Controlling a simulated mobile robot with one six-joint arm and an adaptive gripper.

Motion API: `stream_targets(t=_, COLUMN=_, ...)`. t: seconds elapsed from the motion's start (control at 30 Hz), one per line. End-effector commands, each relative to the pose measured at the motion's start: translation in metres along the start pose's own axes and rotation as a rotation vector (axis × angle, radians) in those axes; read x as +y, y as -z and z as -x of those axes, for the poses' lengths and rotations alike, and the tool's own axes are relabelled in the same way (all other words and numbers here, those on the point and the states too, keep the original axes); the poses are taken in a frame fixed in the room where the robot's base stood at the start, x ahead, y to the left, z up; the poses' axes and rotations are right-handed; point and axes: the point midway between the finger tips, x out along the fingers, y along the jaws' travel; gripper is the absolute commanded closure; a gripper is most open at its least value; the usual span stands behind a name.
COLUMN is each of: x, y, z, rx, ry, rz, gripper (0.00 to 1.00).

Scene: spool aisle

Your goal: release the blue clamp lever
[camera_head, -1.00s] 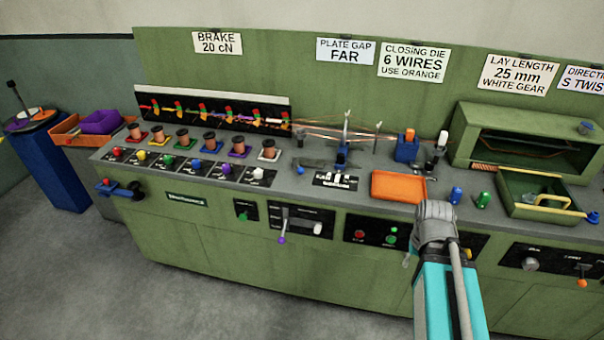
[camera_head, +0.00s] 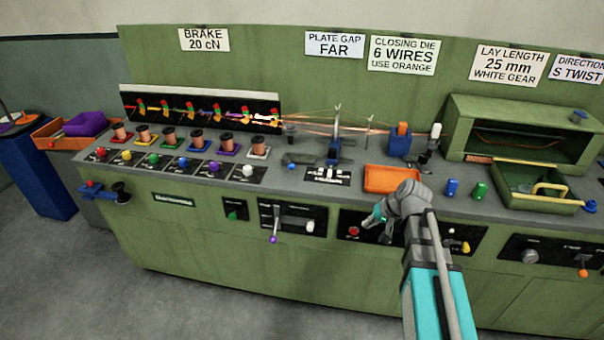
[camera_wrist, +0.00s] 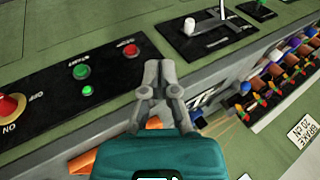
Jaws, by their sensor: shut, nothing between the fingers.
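A blue block (camera_head: 399,144) with an orange insert stands further right. My gripper (camera_head: 374,221) is in front of the bench by the red-button panel, well apart from these. In the wrist view my gripper (camera_wrist: 158,66) has its fingers together, with nothing between them.
An orange tray (camera_head: 392,179) lies on the bench behind my gripper. A black panel with a purple-tipped lever (camera_head: 273,239) is to its left. Copper wires (camera_head: 310,122) run to the plate stand. A green bin (camera_head: 540,200) stands right. The floor in front is clear.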

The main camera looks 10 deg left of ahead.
Motion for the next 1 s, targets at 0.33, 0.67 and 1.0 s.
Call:
stream_targets(t=0.33, x=-0.048, y=0.077, z=-0.048, rx=0.128, ry=0.334, rz=-0.062, gripper=1.00)
stream_targets(t=0.67, x=-0.087, y=0.146, z=-0.068, rx=0.238, ry=0.633, rz=-0.166, gripper=1.00)
stream_targets(t=1.0, x=-0.105, y=0.188, z=-0.071, rx=0.301, ry=0.815, rz=-0.256, gripper=1.00)
